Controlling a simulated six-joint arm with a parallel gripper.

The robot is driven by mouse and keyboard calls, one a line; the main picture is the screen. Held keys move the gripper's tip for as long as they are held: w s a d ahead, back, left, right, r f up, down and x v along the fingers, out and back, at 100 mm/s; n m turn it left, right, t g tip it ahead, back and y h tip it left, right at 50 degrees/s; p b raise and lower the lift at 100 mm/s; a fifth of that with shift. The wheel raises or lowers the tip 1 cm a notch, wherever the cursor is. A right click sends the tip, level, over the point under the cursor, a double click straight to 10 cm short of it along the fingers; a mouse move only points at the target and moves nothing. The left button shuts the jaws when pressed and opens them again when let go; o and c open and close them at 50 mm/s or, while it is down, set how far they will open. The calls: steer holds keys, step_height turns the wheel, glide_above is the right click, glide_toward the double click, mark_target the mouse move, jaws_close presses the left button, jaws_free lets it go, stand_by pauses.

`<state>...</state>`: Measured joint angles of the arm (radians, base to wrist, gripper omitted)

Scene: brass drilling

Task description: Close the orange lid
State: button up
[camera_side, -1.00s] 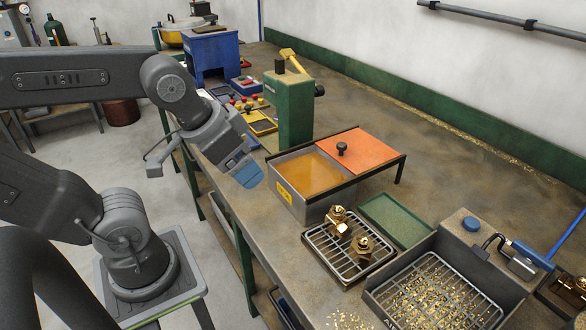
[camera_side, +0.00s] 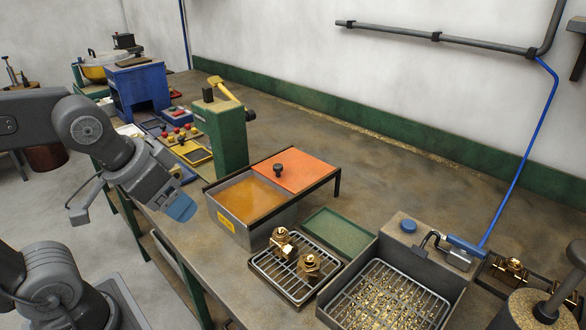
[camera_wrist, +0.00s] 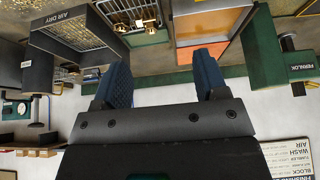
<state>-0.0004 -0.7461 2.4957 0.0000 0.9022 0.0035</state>
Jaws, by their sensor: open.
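The orange lid (camera_side: 294,172) with a black knob (camera_side: 279,170) sits slid back on its black rails, to the right of the metal tank (camera_side: 230,205). The tank's front part is uncovered and shows amber liquid (camera_side: 251,199). My gripper (camera_side: 181,207) is open and empty, in the air left of the tank and apart from it.
A green machine (camera_side: 222,130) with a yellow lever stands behind the tank. A wire rack (camera_side: 297,268) with brass fittings and a green tray (camera_side: 338,234) lie in front. A bin of brass chips (camera_side: 390,300) stands at lower right. The bench (camera_side: 410,190) behind the lid is clear.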

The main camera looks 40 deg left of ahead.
steer(key=shift+m+g, duration=0.5)
steer(key=shift+m, duration=0.2)
steer(key=w+r, duration=0.2)
steer(key=w, duration=0.1)
steer(key=w+a+r, duration=0.1)
steer(key=w+r, duration=0.1)
steer(key=shift+w, duration=0.25)
steer(key=shift+c, duration=1)
steer(key=w+a+r+m+g, duration=0.2)
steer(key=w+r+m, duration=0.1)
steer(key=w, duration=0.7)
steer(key=m+g, duration=0.3)
steer(key=m, duration=0.2)
glide_above(278, 165)
step_height(278, 165, down, 6)
step_height(278, 165, down, 14)
steer(key=shift+r, duration=0.2)
steer(key=shift+c, duration=0.3)
jaws_close()
